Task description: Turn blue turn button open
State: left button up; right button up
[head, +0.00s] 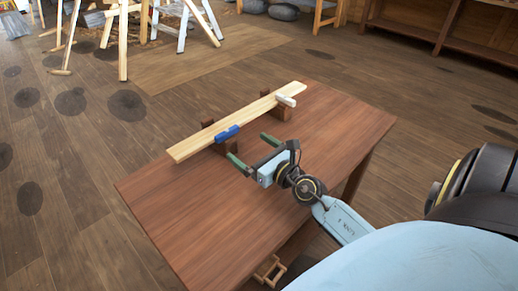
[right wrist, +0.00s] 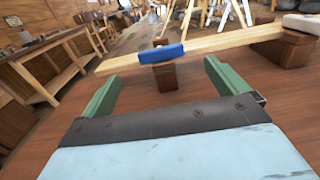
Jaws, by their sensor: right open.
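The blue turn button (head: 227,134) is a small blue bar on the near side of a pale plank (head: 195,144), lying roughly along the plank's length. In the right wrist view the blue turn button (right wrist: 162,54) is ahead, between the directions of the two fingers and above a dark wooden block. My right gripper (head: 247,146) is open and empty, its green fingers apart on the near side of the plank, not touching the button. My left gripper is not in view.
A white bar (head: 286,100) lies across the plank near its far right end. Dark wooden blocks (head: 284,112) support the plank on a reddish-brown table (head: 170,205). The table top in front is clear. Trestles (head: 122,40) stand on the floor behind.

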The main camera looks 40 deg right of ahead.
jog(key=shift+s+d, duration=0.1)
jog(key=shift+s, duration=1.25)
